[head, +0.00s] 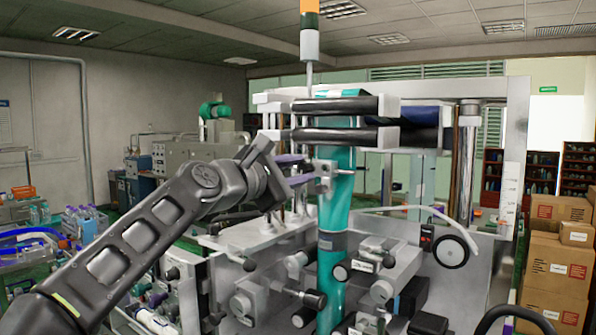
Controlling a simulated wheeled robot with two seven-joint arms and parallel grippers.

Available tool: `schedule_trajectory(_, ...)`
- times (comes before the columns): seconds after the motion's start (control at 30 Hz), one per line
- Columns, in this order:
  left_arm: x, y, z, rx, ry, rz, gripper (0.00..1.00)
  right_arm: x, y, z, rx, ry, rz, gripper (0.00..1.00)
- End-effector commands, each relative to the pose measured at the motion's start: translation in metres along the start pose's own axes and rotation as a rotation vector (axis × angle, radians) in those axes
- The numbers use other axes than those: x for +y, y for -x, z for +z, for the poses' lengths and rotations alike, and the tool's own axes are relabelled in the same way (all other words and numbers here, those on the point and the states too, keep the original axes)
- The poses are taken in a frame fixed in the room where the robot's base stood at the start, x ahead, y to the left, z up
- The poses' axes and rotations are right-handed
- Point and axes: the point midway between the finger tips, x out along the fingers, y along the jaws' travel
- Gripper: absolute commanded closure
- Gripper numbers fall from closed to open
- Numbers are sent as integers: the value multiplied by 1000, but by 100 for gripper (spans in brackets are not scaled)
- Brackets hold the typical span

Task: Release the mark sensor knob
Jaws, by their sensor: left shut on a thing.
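My left gripper (298,182) reaches in from the left and is shut on the mark sensor knob. The knob is a small part at the side of the grey mark sensor bracket (326,177) and is mostly hidden by the fingers. The bracket sits in front of the teal sleeve film (337,208), which runs down the middle of the machine. Exactly how the fingertips sit on the knob is too small to tell. My right gripper is not in view.
Dark rollers (335,105) cross just above the gripper. Below stand black-handled knobs (314,299) and a black wheel (451,251) on the machine. Cardboard boxes (556,268) are stacked at the right. Bottles (80,222) stand at the left.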

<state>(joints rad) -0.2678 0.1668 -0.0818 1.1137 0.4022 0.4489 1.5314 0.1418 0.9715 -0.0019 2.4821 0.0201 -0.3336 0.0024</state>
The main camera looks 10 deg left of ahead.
Motion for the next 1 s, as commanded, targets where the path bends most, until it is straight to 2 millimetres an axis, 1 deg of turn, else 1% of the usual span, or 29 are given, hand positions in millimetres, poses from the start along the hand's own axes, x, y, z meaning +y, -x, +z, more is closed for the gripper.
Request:
schedule_trajectory(0.2,1,0,0,0,147,3,100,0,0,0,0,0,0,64)
schedule_trajectory(0.4,1,0,0,0,225,3,100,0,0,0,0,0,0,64)
schedule_trajectory(0.9,1,0,0,0,254,2,100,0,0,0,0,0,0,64)
schedule_trajectory(0.93,1,0,0,0,254,2,71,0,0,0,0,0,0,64)
schedule_trajectory(1.0,1,0,0,0,253,2,66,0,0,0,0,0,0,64)
